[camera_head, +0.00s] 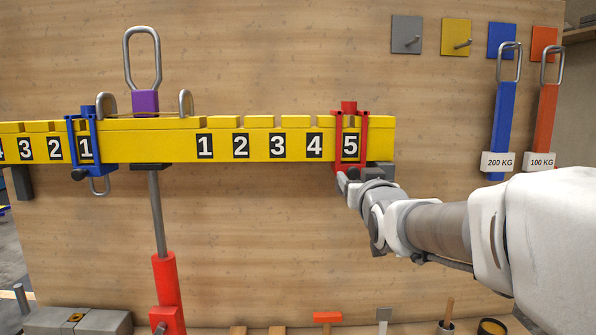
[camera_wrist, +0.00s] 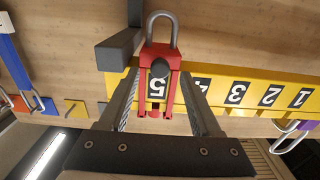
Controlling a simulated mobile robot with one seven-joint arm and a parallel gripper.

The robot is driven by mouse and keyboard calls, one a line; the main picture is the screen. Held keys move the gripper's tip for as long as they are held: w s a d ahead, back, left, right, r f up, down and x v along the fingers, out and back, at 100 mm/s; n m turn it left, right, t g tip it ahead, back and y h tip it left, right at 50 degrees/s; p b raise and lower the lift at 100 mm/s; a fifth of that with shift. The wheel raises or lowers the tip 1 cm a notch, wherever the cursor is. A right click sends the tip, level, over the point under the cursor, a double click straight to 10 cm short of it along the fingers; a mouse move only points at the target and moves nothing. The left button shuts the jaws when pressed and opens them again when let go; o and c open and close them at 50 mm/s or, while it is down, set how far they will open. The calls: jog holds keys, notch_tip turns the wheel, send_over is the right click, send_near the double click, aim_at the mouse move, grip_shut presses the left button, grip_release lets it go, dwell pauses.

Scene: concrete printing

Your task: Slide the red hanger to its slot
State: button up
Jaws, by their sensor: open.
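The red hanger (camera_head: 337,140) hangs around the yellow beam (camera_head: 180,148) near its right end, framing the number 5. In the wrist view, which shows the scene upside down, the red hanger (camera_wrist: 158,85) has a dark knob and a grey metal loop. My gripper (camera_head: 362,178) is at the hanger's lower part in the head view. In the wrist view my gripper (camera_wrist: 160,82) is open, with one finger on each side of the hanger. Small gaps seem to remain, but contact is hard to tell. The beam has top notches over the numbers 1 to 5.
A blue hanger (camera_head: 85,140) sits at number 1 on the beam's left side. A red-based post (camera_head: 166,280) supports the beam. Blue (camera_head: 502,120) and orange (camera_head: 546,120) weights hang at right. A grey bracket (camera_wrist: 120,50) stands close to the hanger.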

jog(key=shift+w, duration=1)
jog(key=shift+c, duration=0.2)
grip_shut()
dwell(0.6)
